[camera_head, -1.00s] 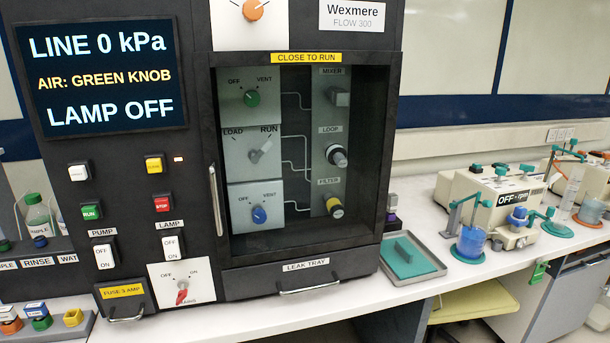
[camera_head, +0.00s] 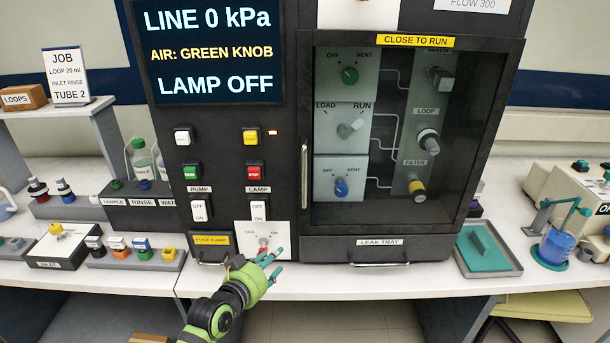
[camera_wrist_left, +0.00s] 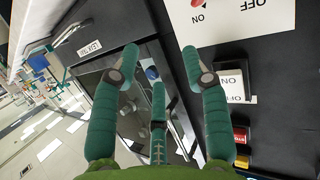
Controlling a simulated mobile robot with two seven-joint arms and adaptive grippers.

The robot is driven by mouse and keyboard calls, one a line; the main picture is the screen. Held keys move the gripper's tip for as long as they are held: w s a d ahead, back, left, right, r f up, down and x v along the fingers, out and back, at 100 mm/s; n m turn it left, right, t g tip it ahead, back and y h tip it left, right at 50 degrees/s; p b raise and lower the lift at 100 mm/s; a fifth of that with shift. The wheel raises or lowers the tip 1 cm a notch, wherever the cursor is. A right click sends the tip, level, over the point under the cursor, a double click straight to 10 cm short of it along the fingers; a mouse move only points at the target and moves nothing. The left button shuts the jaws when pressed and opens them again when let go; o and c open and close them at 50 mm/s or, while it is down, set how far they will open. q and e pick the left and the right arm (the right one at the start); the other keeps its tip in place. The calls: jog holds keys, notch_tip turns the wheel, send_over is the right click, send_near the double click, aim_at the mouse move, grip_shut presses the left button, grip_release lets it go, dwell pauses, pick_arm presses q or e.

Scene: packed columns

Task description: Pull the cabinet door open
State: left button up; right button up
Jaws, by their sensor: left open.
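The cabinet door (camera_head: 470,150) is a dark-framed clear panel on the front of the black machine, under a yellow "CLOSE TO RUN" label, and it looks shut. Its upright silver handle (camera_head: 305,176) is on its left edge. My left gripper (camera_head: 271,262) is open and empty, low in front of the machine near the lamp switch panel, below and left of the handle and apart from it. In the left wrist view its green fingers (camera_wrist_left: 158,62) are spread, with the door (camera_wrist_left: 90,80) behind them. My right gripper is not in view.
The leak tray drawer (camera_head: 380,250) with its bar handle is below the door. Lamp (camera_head: 259,209) and pump (camera_head: 199,210) switches are left of the handle. The counter's front strip is narrow.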

aim_at(305, 177)
pick_arm(q)
jog(key=d+r+m+t+h+p, duration=0.1)
jog(key=d+r+h, duration=0.1)
jog(key=r, duration=0.8)
jog(key=d+r+m+t+h+p, duration=0.1)
jog(key=d+r+m+h, duration=0.15)
jog(key=r, duration=0.85)
jog(key=shift+n+y, duration=0.35)
jog(key=shift+n, duration=0.1)
jog(key=shift+f+p+x, duration=0.2)
jog(key=shift+p+x, duration=0.15)
jog(key=shift+x, duration=1.55)
jog(key=shift+f+p+x, duration=0.2)
jog(key=shift+p+x, duration=0.15)
jog(key=shift+x, duration=1.55)
jog(key=shift+a, duration=0.15)
grip_shut()
